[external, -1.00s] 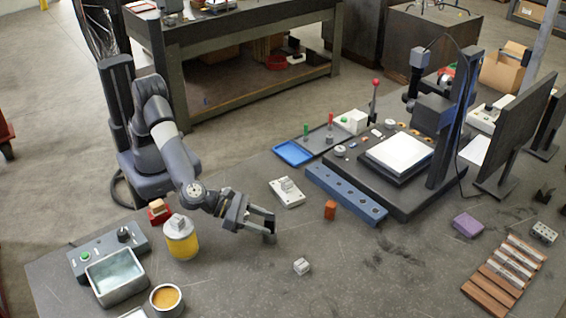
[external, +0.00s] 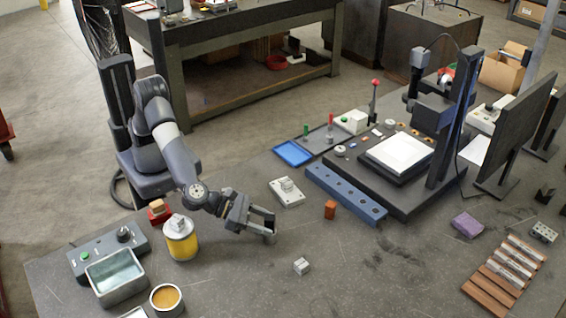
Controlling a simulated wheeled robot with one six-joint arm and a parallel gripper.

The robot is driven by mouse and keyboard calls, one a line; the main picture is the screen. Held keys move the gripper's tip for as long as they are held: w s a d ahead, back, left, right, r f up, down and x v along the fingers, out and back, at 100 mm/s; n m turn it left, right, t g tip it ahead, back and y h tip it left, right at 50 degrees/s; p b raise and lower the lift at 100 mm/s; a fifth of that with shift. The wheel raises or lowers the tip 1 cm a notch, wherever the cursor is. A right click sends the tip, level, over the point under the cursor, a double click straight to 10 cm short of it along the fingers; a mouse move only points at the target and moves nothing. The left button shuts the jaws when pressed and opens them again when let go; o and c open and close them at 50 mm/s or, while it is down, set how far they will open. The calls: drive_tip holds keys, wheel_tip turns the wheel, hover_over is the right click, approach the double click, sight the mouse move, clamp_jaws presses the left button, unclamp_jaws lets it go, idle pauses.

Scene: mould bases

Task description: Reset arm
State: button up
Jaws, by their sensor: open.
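My gripper (external: 270,226) is open and empty. It reaches out over the left half of the dark table (external: 350,285), to the right of a yellow canister (external: 181,243). A grey mould base (external: 287,192) with a small block on it lies behind my gripper. A small light metal block (external: 301,266) lies on the table in front and to the right of it, apart from the fingers. A red base (external: 158,217) with a block on it sits behind the yellow canister.
A metal tub (external: 117,275) and a cup of orange material (external: 166,298) stand front left. A purple block (external: 467,224) and a wooden rack (external: 488,290) lie far right. The front middle is mostly clear.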

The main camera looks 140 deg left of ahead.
sight(272, 215)
drive_tip(key=shift+x, duration=0.95)
drive_tip(key=r, duration=0.6)
drive_tip(key=a+r, duration=0.1)
drive_tip(key=r, duration=0.3)
drive_tip(key=shift+s+r, duration=0.15)
drive_tip(key=s+a+f+n+g+y+p, duration=0.1)
drive_tip(key=s+a+n+g, duration=0.2)
drive_tip(key=s+a, duration=0.75)
drive_tip(key=s+a+f+n+g+y, duration=0.25)
drive_tip(key=s+a, duration=0.25)
drive_tip(key=a, duration=1.1)
drive_tip(key=s+a+f+n+g+y+p, duration=0.1)
drive_tip(key=s+a+n+g, duration=0.25)
drive_tip(key=s+a, duration=0.7)
drive_tip(key=f, duration=0.2)
drive_tip(key=w+a+f, duration=0.1)
drive_tip(key=f, duration=0.2)
drive_tip(key=w+a+f+p, duration=0.1)
drive_tip(key=f, duration=0.2)
drive_tip(key=shift+w+f, duration=0.1)
drive_tip(key=shift+f, duration=0.05)
